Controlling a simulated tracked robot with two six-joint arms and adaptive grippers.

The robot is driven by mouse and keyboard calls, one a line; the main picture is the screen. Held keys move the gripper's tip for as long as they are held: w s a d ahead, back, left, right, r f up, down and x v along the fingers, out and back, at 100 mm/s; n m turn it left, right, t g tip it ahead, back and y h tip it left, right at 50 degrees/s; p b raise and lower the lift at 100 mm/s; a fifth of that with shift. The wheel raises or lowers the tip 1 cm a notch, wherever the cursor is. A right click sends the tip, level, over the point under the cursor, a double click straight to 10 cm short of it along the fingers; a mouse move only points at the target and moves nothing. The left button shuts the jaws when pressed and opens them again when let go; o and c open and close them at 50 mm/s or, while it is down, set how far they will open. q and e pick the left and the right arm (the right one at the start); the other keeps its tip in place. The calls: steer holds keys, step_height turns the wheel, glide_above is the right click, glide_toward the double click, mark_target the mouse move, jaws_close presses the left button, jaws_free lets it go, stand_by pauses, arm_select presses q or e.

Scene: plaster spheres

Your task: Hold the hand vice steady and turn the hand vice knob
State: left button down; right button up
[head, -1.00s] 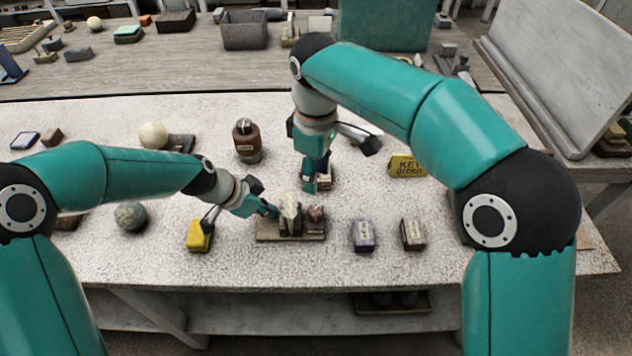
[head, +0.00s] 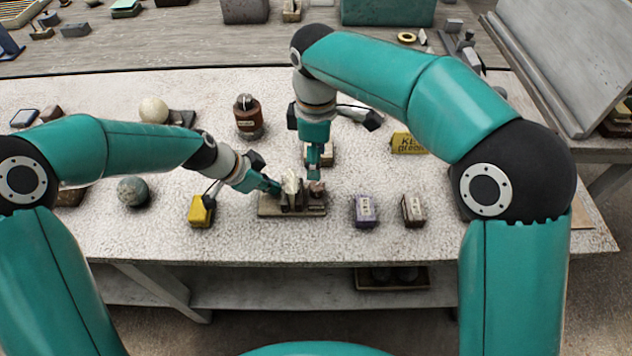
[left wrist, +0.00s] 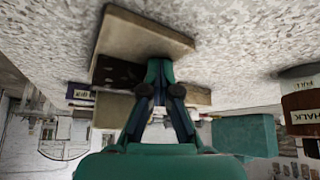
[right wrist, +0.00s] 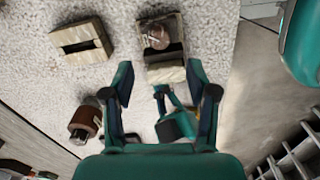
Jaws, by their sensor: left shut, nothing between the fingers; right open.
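The hand vice (head: 291,197) stands on a flat board near the table's front. It has a dark body and a pale block at its left. Its reddish-brown round knob (head: 318,190) is at the right end and also shows in the right wrist view (right wrist: 157,37). My left gripper (head: 277,189) is shut and empty, its tips close to the vice's left side; I cannot tell whether they touch. In the left wrist view its tips (left wrist: 158,68) overlap the dark vice body. My right gripper (head: 314,178) is open, pointing down just behind and over the knob; its fingers (right wrist: 160,75) are spread and empty.
A pale slotted block (right wrist: 82,45) stands behind the vice. A yellow block (head: 200,211) is to its left; a purple block (head: 365,210) and a brown block (head: 413,209) are to its right.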

mark_target(316, 186)
step_height(316, 186, down, 9)
steer(key=shift+f, duration=0.2)
steer(key=shift+c, duration=0.2)
jaws_close()
